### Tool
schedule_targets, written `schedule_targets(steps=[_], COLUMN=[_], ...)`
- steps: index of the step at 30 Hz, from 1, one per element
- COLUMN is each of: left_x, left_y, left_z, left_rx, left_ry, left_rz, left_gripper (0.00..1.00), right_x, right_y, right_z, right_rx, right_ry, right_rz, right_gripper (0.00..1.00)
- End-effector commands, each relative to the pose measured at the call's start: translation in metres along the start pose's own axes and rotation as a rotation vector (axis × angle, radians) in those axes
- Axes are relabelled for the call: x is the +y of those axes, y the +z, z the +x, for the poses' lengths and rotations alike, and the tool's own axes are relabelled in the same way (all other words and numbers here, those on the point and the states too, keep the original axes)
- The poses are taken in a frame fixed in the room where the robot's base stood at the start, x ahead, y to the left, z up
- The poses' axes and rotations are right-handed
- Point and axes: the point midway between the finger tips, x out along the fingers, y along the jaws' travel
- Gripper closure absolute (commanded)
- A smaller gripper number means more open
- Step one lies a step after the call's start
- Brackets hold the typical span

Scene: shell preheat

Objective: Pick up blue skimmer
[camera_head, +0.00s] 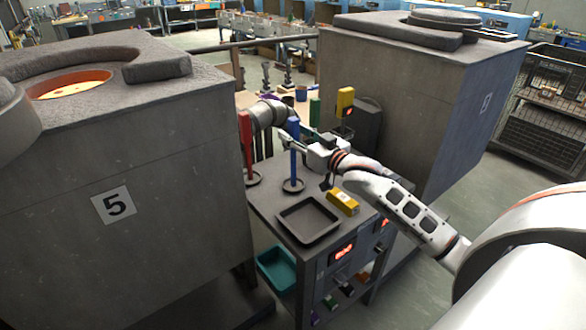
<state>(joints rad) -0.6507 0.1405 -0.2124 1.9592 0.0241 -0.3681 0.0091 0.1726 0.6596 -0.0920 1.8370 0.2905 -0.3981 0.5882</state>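The blue skimmer (293,158) stands upright on the dark cart top, its round dark foot resting on the surface. My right gripper (296,141) comes in from the right at the upper part of the blue handle. Its pale fingers overlap the handle in this view. I cannot tell whether they touch it or are closed around it. My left gripper is not clearly in view.
A red skimmer (247,148) stands left of the blue one. A yellow block (343,202) and an empty dark tray (307,240) lie in front. Furnace 5 (160,190) closes off the left; another furnace (430,110) stands behind right.

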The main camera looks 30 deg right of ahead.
Motion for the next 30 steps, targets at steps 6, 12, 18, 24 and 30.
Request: schedule_targets(steps=[6, 12, 18, 24, 30], left_x=[-0.001, -0.001, -0.001, -0.001, -0.001], left_y=[-0.003, -0.004, -0.004, -0.003, -0.005], left_z=[0.001, 0.000, 0.001, 0.001, -0.001], left_rx=[0.006, 0.008, 0.008, 0.006, 0.005], left_ry=[-0.001, -0.002, -0.001, -0.001, -0.001], left_rz=[0.000, 0.000, 0.000, 0.000, 0.000], left_gripper=[0.60, 0.60, 0.60, 0.60, 0.60], right_x=[0.000, 0.000, 0.000, 0.000, 0.000], right_y=[0.000, 0.000, 0.000, -0.001, -0.016], right_z=[0.009, 0.008, 0.008, 0.008, 0.008], right_rx=[0.000, 0.000, 0.000, 0.002, 0.004], right_ry=[0.000, 0.000, 0.000, 0.000, 0.000], right_rz=[0.000, 0.000, 0.000, 0.000, -0.001], right_gripper=[0.61, 0.72, 1.00, 1.00, 1.00])
